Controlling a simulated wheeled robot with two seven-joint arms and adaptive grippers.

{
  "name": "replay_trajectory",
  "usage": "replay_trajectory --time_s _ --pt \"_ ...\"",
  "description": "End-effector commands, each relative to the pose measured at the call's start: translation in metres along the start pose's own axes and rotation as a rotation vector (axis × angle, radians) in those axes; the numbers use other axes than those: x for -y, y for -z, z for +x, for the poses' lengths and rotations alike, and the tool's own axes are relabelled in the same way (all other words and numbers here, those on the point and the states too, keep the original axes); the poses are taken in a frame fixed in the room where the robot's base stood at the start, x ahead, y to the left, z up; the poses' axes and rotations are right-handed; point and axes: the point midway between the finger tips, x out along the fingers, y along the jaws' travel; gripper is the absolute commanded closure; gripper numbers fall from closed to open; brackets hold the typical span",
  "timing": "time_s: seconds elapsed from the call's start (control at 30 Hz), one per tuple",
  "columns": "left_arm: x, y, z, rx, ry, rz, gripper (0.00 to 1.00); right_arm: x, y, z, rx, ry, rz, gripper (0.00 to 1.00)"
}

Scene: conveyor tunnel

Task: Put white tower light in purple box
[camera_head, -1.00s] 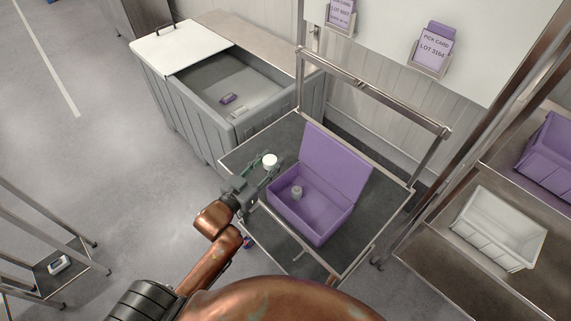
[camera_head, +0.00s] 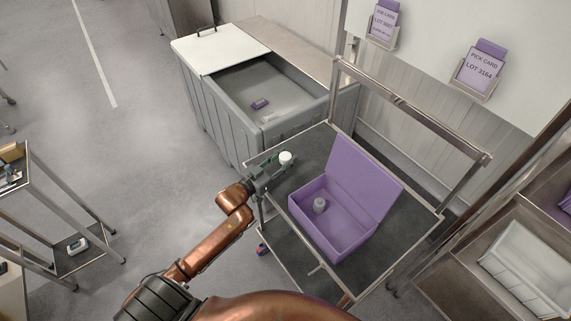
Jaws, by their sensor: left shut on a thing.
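The open purple box (camera_head: 352,240) stands on the dark top of a metal cart, its lid tilted up at the back. A small grey cylindrical thing (camera_head: 320,205) stands inside it, near its left end. My left gripper (camera_head: 280,163) is over the cart's left corner, left of the box. It is shut on the white tower light (camera_head: 286,158), whose round white top shows at the fingertips. The lower part of the light is hidden by the fingers. My right gripper is out of view.
The cart (camera_head: 408,228) has a raised metal rail at the back. A grey bin (camera_head: 222,112) with a white lid stands behind it, holding small items. A white crate (camera_head: 523,265) sits on a rack at right. Open floor lies at left.

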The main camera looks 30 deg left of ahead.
Motion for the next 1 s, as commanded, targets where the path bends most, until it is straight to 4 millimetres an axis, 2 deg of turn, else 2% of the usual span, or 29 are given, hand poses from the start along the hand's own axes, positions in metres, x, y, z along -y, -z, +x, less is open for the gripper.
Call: replay_trajectory --time_s 0.03,0.13,0.5,0.53,0.77,1.0 --pt "-0.001 -0.012 0.000 0.004 0.000 -0.004 1.00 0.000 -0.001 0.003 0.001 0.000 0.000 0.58" --pt "-0.002 -0.027 0.001 0.004 -0.001 -0.002 1.00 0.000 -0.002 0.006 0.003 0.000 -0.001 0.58" --pt "-0.002 -0.031 0.001 0.001 -0.002 -0.001 1.00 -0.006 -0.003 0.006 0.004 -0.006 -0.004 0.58" --pt "-0.002 -0.031 0.001 0.002 -0.002 -0.001 0.66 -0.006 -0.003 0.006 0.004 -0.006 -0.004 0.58" --pt "-0.002 -0.031 0.001 0.002 -0.002 -0.001 0.51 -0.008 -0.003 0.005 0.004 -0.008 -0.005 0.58" --pt "-0.002 -0.031 0.001 0.002 -0.002 -0.001 0.50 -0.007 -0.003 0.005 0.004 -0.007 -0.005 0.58"
